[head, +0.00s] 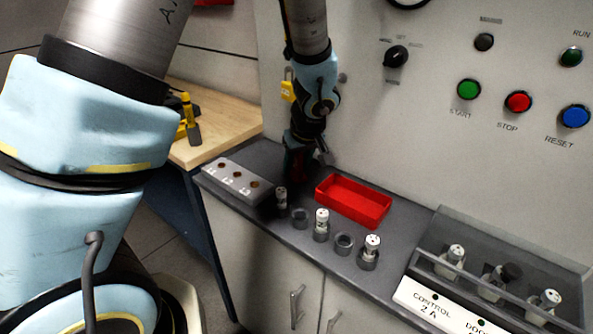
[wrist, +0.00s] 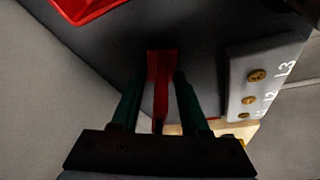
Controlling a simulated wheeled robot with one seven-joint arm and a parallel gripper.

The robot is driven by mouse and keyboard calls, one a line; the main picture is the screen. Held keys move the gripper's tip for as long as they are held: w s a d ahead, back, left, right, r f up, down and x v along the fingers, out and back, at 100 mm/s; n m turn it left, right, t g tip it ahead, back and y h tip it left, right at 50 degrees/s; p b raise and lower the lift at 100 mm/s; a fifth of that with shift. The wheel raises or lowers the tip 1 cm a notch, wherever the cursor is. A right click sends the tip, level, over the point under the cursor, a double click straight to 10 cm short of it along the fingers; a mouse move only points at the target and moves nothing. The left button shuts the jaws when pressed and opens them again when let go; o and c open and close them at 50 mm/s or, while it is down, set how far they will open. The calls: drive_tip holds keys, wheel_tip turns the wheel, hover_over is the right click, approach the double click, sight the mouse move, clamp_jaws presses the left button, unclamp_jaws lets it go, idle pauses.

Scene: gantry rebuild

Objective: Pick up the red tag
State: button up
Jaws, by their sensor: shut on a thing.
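The red tag (wrist: 160,68) is between the two green fingers of my gripper (wrist: 158,90) in the wrist view. The fingers are shut on it, and its far end sticks out past the fingertips over the dark counter. In the head view my gripper (head: 297,165) is in shadow at the back of the counter, between the grey L-marked block and the red tray. Only a dark reddish patch of the tag shows there. I cannot tell whether the tag touches the counter.
The red tray (head: 353,201) lies right of my gripper. The grey block (head: 230,181) with brass contacts is to the left. White-topped plugs (head: 321,224) and sockets stand in front. A yellow padlock (head: 288,91) hangs by the panel. A clear-walled control box (head: 497,282) is at right.

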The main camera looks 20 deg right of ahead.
clamp_jaws()
drive_tip(key=shift+r, duration=0.15)
